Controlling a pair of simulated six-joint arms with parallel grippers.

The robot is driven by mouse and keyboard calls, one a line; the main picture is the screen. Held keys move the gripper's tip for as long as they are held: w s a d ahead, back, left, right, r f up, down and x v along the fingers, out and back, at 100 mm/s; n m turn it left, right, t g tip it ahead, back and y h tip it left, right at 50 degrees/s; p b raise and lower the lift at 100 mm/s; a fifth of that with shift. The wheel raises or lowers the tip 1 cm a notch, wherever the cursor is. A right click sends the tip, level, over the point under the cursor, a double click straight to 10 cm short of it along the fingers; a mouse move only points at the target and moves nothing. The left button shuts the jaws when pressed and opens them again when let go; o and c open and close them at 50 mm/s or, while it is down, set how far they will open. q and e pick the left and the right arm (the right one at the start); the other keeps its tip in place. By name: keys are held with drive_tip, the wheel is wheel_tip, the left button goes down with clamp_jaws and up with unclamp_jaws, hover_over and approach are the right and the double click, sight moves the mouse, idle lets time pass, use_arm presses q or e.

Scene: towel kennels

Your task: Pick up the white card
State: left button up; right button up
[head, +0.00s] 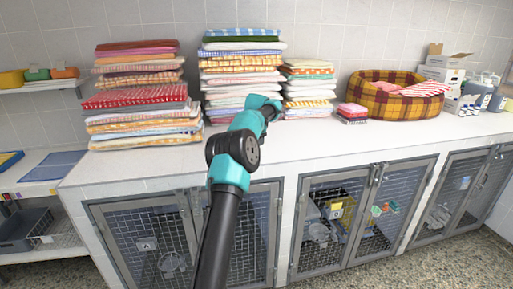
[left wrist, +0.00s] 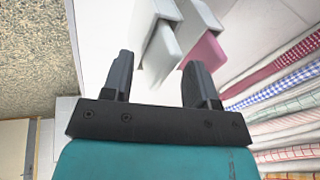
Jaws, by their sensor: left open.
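My left gripper (left wrist: 160,80) is open in the left wrist view, with its two dark fingers apart. A white, flat, upright-looking piece (left wrist: 163,50), which appears to be the white card, shows just beyond and between the fingertips. I cannot tell whether a finger touches it. Beside it on the right is a similar piece with a pink face (left wrist: 204,54). In the head view my left arm reaches over the counter in front of the towel stacks; its fingertips and the card cannot be made out there. The right gripper is not seen.
Tall folded towel stacks (head: 138,100) stand on the white counter (head: 130,168), with another in the middle (head: 240,75) and a shorter one (head: 308,90). A plaid pet bed (head: 400,105) sits at the right. Mesh-door kennels (head: 340,220) are below. The counter's front strip is clear.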

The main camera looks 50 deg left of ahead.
use_arm(q)
drive_tip(key=shift+c, duration=0.3)
clamp_jaws()
idle(0.4)
